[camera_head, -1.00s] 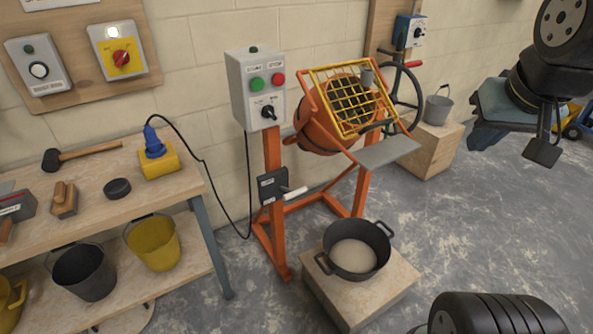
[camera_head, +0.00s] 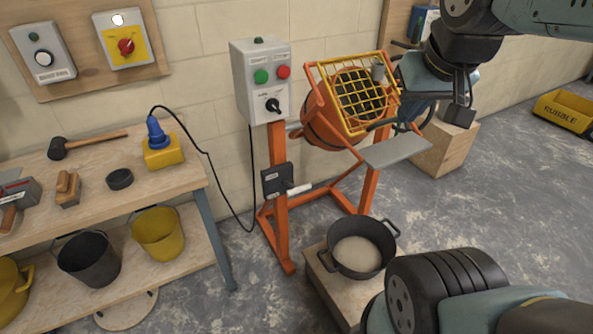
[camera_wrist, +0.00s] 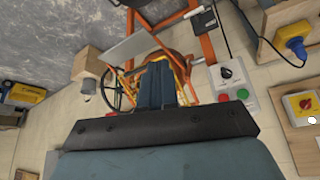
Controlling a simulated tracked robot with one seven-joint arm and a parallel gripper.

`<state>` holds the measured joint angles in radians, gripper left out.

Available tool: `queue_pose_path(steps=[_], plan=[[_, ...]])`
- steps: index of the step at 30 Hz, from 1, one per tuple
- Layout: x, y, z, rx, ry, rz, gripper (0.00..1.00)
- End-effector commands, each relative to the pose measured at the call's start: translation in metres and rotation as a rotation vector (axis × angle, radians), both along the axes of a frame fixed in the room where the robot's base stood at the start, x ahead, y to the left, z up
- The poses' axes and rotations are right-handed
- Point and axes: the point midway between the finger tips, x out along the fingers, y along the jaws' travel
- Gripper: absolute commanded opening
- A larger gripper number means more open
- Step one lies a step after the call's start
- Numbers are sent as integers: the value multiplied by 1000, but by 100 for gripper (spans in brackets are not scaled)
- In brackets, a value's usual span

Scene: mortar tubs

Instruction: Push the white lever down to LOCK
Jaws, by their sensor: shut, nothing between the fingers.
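The white lever (camera_head: 299,189) sticks out to the right, close to level and tilted slightly up, from a dark plate (camera_head: 276,181) on the orange mixer stand's post. The plate's lettering is too small to read. My gripper (camera_head: 413,113) is at the upper right in the head view, in front of the mixer's right side. It is well above and to the right of the lever, apart from it. In the wrist view its blue-grey fingers (camera_wrist: 160,82) are together and empty.
A grey control box (camera_head: 262,82) tops the post. The mixer drum (camera_head: 325,128) with its yellow grid and a grey chute (camera_head: 396,150) stand beside it. A black pot (camera_head: 360,268) rests on a block below. A workbench (camera_head: 110,205) is at left.

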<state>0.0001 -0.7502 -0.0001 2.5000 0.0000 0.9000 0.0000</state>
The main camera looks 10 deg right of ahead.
Motion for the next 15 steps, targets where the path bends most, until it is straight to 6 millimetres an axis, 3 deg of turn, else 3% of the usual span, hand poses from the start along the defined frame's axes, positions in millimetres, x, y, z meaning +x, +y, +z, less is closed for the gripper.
queue_pose_path(steps=[7, 15], plan=[[17, 9, -1, 25, 28, -45, 0], [77, 27, -17, 107, 116, -206, 0]])
